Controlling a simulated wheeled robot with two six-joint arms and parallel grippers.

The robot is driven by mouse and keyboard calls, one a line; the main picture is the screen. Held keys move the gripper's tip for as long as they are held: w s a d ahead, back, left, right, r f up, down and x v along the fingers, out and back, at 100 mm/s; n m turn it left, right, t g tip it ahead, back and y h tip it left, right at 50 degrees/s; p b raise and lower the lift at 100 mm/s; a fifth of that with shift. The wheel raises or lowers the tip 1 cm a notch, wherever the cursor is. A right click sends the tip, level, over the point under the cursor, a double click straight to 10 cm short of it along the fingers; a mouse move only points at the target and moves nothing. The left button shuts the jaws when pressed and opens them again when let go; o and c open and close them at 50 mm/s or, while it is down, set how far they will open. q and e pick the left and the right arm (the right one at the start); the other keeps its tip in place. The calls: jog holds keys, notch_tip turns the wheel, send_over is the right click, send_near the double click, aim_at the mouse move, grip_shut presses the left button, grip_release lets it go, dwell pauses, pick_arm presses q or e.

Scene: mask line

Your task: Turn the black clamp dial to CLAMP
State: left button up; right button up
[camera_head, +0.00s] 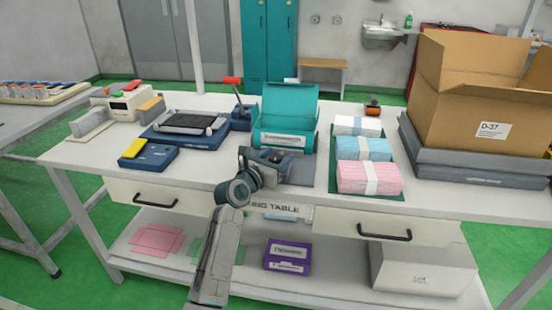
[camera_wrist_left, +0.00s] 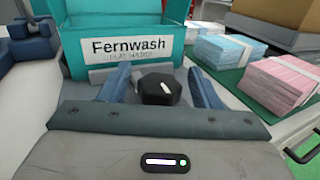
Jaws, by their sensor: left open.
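The black clamp dial (camera_wrist_left: 158,90) shows in the left wrist view as a dark faceted knob in front of a teal box-like unit (camera_wrist_left: 120,52) with a "Fernwash" label. My left gripper (camera_wrist_left: 157,84) is open, with one blue finger on each side of the dial. Whether the fingers touch it, I cannot tell; a gap shows on both sides. In the head view my left gripper (camera_head: 270,158) is at the front of the teal unit (camera_head: 285,112) and largely hides the dial. The dial's markings cannot be read. My right gripper is not in view.
Pink (camera_head: 369,178), blue and white packs lie on a green mat to the right. A large cardboard box (camera_head: 460,85) stands at the far right.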

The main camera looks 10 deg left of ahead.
pick_arm(q)
jog(key=c, duration=1)
jog(key=shift+o, duration=0.2)
jog(key=shift+h, duration=0.3)
